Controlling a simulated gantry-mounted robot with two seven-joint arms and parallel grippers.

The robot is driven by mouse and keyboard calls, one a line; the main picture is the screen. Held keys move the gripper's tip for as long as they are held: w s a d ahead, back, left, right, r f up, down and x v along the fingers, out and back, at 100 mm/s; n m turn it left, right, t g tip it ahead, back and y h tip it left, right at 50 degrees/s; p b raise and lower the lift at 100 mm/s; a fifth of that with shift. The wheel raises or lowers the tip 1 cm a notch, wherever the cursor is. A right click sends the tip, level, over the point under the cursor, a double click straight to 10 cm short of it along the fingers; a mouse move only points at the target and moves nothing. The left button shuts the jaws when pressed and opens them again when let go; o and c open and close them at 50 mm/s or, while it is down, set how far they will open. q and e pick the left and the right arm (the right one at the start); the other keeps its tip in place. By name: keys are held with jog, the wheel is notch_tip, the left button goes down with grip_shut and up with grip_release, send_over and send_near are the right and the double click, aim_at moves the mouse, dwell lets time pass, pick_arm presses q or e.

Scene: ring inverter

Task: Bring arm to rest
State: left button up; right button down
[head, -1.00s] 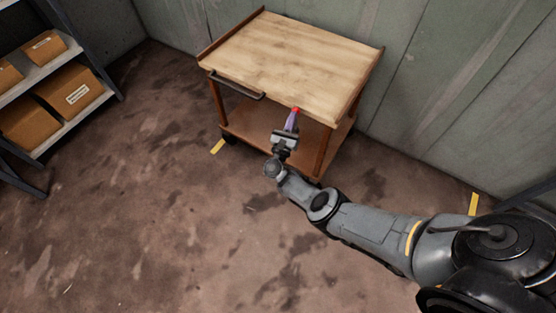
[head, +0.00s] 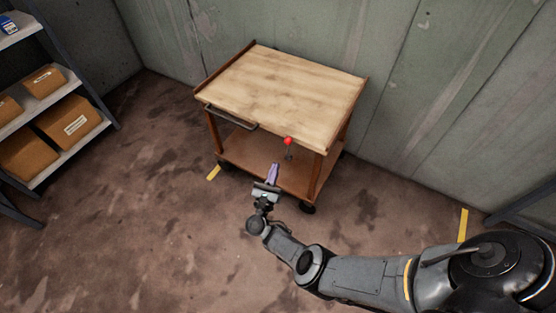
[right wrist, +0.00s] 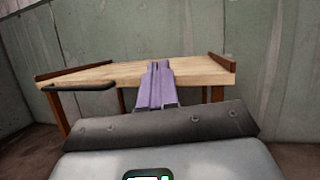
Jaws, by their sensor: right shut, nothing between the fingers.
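My right arm (head: 350,276) comes in from the lower right in the head view. My right gripper (head: 274,168) has purple fingers that are shut with nothing between them. It is in front of the wooden cart (head: 290,90), apart from it and lower than its top. In the right wrist view the shut fingers (right wrist: 160,68) point toward the cart's top edge (right wrist: 205,80). A red ball on a thin dark stem (head: 288,141) stands at the cart's front side, just beyond the fingertips. My left gripper is not in view.
The cart's top is bare, with a dark handle (head: 231,117) at its front left and a lower shelf (head: 240,152). A shelf rack with cardboard boxes (head: 73,124) stands at the left. Walls (head: 420,90) close off the back. The floor (head: 130,220) at left is clear.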

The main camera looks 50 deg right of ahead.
jog(key=shift+s+a+r, duration=0.1)
jog(key=shift+s+a, duration=0.2)
jog(key=shift+a, duration=0.3)
